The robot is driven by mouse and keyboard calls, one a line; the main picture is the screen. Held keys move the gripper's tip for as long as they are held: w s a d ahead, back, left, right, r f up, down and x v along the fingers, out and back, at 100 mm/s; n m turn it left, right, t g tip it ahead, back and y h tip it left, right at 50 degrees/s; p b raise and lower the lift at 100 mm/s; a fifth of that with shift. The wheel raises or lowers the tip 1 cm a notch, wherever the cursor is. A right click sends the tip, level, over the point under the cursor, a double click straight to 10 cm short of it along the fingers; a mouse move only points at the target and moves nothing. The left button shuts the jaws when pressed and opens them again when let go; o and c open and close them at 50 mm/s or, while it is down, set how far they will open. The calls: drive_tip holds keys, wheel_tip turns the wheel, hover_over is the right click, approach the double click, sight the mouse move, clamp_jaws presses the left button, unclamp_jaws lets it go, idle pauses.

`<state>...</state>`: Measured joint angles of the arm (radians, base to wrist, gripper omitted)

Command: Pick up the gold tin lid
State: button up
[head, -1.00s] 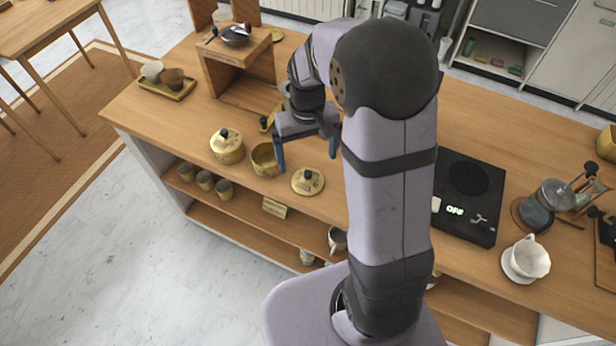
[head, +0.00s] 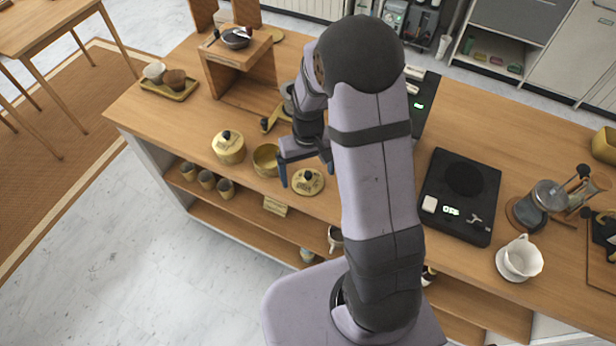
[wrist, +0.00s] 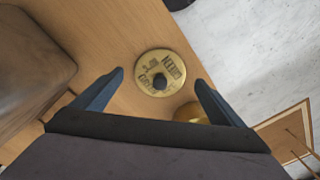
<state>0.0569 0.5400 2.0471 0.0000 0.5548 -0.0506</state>
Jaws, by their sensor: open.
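The gold tin lid (head: 308,182) lies flat on the wooden counter near its front edge, with a dark knob on top. In the wrist view the gold tin lid (wrist: 161,72) is a round disc with dark lettering, just beyond and between the fingertips. My gripper (head: 307,178) is open and empty above the lid, its fingers pointing down; in the wrist view its two blue fingers (wrist: 158,78) are spread wide. An open gold tin (head: 266,160) stands just left of the lid, and a closed gold tin (head: 229,148) with a dark knob stands further left.
A black scale (head: 460,197) and a white dripper cup (head: 519,258) are to the right. A wooden stand (head: 237,75) and a tray with cups (head: 170,88) are at the back left. The counter's front edge runs close to the lid.

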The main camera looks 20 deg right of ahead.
drive_tip(key=shift+f, duration=0.65)
drive_tip(key=c, duration=1.1)
drive_tip(key=shift+c, duration=0.2)
drive_tip(key=shift+r, duration=0.15)
